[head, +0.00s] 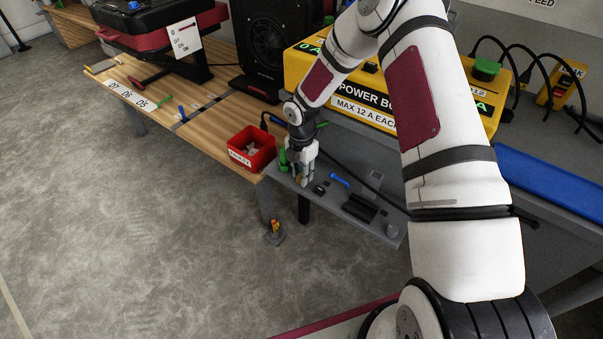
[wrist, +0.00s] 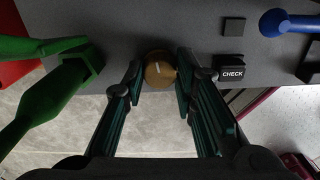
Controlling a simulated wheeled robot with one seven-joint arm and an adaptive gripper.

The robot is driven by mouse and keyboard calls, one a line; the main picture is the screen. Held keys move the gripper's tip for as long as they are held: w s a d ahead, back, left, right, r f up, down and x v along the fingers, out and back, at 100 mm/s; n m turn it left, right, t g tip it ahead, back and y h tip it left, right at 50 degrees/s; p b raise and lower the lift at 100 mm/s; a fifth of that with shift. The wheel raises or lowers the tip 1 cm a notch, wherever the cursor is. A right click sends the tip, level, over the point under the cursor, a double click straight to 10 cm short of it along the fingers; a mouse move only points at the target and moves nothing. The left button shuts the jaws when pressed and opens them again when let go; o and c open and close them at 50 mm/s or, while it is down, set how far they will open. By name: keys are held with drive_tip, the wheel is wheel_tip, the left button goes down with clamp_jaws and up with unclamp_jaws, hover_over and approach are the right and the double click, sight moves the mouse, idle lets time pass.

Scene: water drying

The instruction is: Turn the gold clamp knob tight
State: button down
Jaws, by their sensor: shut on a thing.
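The gold clamp knob (wrist: 159,73) is round with a pale pointer line on its face, near the edge of the grey panel (wrist: 190,30). In the wrist view my gripper (wrist: 160,80) has a finger on each side of the knob and is shut on it. The pointer line stands close to upright in that view, leaning slightly. In the head view my gripper (head: 300,178) reaches down to the left part of the grey bench panel, and the knob is mostly hidden by the fingers.
A green clamp-like part (wrist: 75,70) stands close left of the fingers. A black CHECK button (wrist: 232,73) and a blue handle (wrist: 285,22) are to the right. A red bin (head: 252,148) sits left of my gripper. A yellow power box (head: 340,95) stands behind.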

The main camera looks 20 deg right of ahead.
drive_tip(key=m, duration=0.5)
drive_tip(key=shift+m, duration=0.3)
drive_tip(key=m, duration=0.5)
drive_tip(key=shift+m+b, duration=0.3)
drive_tip(key=shift+b, duration=0.1)
drive_tip(key=m, duration=0.5)
drive_tip(key=m+b, duration=0.1)
drive_tip(key=m, duration=0.4)
drive_tip(key=shift+w+m, duration=0.1)
drive_tip(key=shift+m, duration=0.3)
drive_tip(key=m, duration=1)
drive_tip(key=shift+m, duration=0.4)
drive_tip(key=m+p, duration=0.1)
drive_tip(key=m, duration=0.4)
drive_tip(key=shift+m, duration=0.3)
drive_tip(key=m, duration=0.5)
drive_tip(key=shift+d+p, duration=0.1)
drive_tip(key=shift+p, duration=0.25)
drive_tip(key=shift+m, duration=0.3)
